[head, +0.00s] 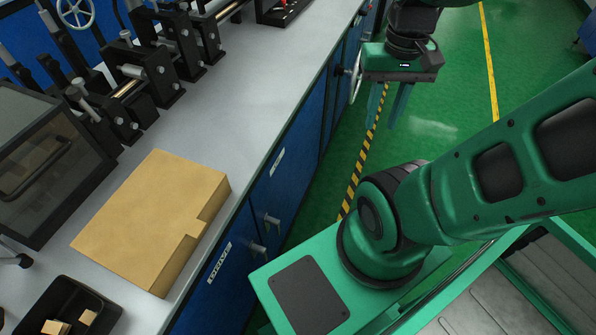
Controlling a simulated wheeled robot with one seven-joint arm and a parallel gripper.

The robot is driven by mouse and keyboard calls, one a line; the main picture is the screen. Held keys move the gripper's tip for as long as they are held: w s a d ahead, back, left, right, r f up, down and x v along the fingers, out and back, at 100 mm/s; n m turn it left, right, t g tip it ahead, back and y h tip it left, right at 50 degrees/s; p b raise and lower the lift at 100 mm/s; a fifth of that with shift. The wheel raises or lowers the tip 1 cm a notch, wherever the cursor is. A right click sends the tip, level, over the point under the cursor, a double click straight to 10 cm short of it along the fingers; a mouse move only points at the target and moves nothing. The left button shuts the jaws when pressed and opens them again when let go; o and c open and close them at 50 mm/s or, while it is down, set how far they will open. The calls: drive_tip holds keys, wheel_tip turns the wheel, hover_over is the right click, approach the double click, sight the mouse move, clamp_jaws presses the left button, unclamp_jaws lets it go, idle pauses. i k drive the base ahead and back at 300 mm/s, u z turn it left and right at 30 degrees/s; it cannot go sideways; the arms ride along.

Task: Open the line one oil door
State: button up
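Blue cabinet doors line the front of the bench. The nearer one (226,290) has a label that seems to read "DRIVE" and a metal handle (257,250). The door beyond it (296,172) has a label (277,162) too small to read and a handle (271,219) near its lower left. Both doors look closed. I cannot tell which door is the line one oil door. My gripper (389,108) points down over the green floor, right of the cabinet fronts. Its two fingers are apart with nothing between them.
The grey benchtop (240,95) carries a cardboard-coloured block (150,215), a black tray (65,310) with small pieces, and black roller machinery (150,75). A handwheel (356,75) is at the cabinet front beside my gripper. A yellow-black floor stripe (360,165) runs along clear green floor.

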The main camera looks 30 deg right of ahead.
sight(278, 192)
drive_tip(key=z, duration=0.75)
drive_tip(key=k, duration=1.7)
drive_tip(key=u, duration=1.25)
drive_tip(key=i, duration=1)
drive_tip(key=z, duration=0.05)
